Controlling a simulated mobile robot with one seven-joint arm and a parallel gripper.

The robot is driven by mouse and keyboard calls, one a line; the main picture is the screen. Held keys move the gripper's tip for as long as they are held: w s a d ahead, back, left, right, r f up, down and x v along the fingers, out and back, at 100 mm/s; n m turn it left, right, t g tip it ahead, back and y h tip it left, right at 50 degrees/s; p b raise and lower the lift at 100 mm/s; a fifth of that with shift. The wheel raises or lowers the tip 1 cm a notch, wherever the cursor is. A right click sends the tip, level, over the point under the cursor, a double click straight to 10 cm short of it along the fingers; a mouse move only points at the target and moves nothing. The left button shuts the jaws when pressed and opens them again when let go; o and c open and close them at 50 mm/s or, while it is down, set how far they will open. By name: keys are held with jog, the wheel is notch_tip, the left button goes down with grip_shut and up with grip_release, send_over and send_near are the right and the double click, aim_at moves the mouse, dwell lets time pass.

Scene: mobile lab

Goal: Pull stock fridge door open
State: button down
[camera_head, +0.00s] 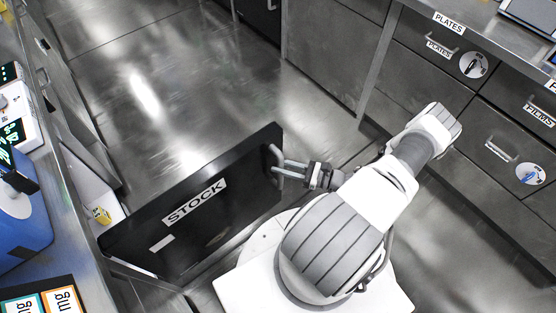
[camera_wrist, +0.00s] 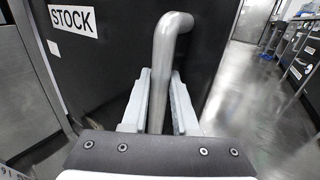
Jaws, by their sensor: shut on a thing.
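The stock fridge door (camera_head: 215,222) is a black panel with a white STOCK label, and it stands swung open from the counter at the left in the head view. In the wrist view the black door (camera_wrist: 107,62) fills the middle, with its label at the upper left. Its metal bar handle (camera_head: 275,165) is near the door's free edge; it also shows in the wrist view (camera_wrist: 160,70). My gripper (camera_head: 283,171) is shut on the handle, with one finger on each side of the bar in the wrist view (camera_wrist: 158,100).
The white fridge interior (camera_head: 90,190) shows behind the door, with a small yellow item (camera_head: 102,215) inside. Drawers labelled PLATES (camera_head: 420,60) line the right side. The shiny floor (camera_head: 180,90) beyond the door is clear. A counter with devices runs along the left.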

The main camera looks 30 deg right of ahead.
jog(key=shift+s+a, duration=0.45)
jog(key=shift+s, duration=0.1)
jog(key=shift+f, duration=0.1)
jog(key=c, duration=0.7)
grip_release()
jog(key=shift+d, duration=0.1)
jog(key=shift+d, duration=0.1)
jog(key=v, duration=1.7)
jog(key=shift+s+d, duration=0.1)
jog(key=shift+d, duration=0.05)
